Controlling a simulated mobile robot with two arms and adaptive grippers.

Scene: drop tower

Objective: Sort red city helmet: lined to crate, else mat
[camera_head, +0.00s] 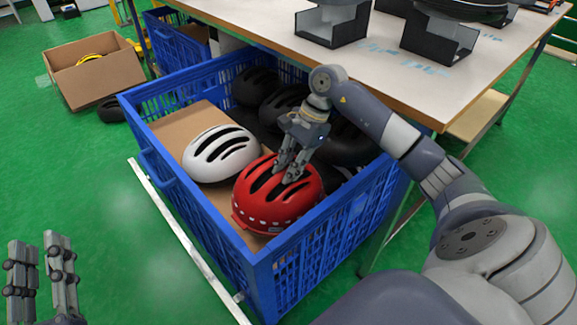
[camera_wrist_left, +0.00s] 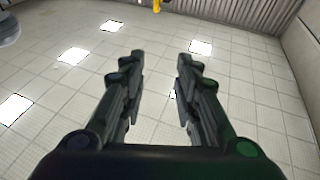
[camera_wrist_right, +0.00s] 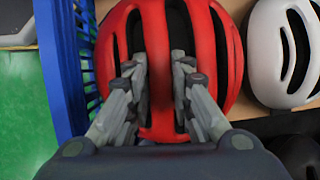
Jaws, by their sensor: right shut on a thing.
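The red helmet (camera_head: 268,207) is in the front part of the blue crate (camera_head: 262,262), its inside facing down and hidden. My right gripper (camera_head: 288,176) reaches down from above and is shut on a rib of the red helmet. In the right wrist view the two fingers (camera_wrist_right: 158,95) sit on either side of that red rib (camera_wrist_right: 158,62). My left gripper (camera_head: 45,285) is at the lower left of the head view, away from the crate. Its fingers stand apart with nothing between them, as the left wrist view (camera_wrist_left: 160,75) also shows. No mat can be made out.
A white helmet (camera_head: 221,153) lies beside the red one on cardboard (camera_head: 190,118). Several black helmets (camera_head: 281,103) fill the crate's far side. A table (camera_head: 405,62) with black stands (camera_head: 439,40) overhangs the crate's right. A cardboard box (camera_head: 95,72) stands on the green floor at left.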

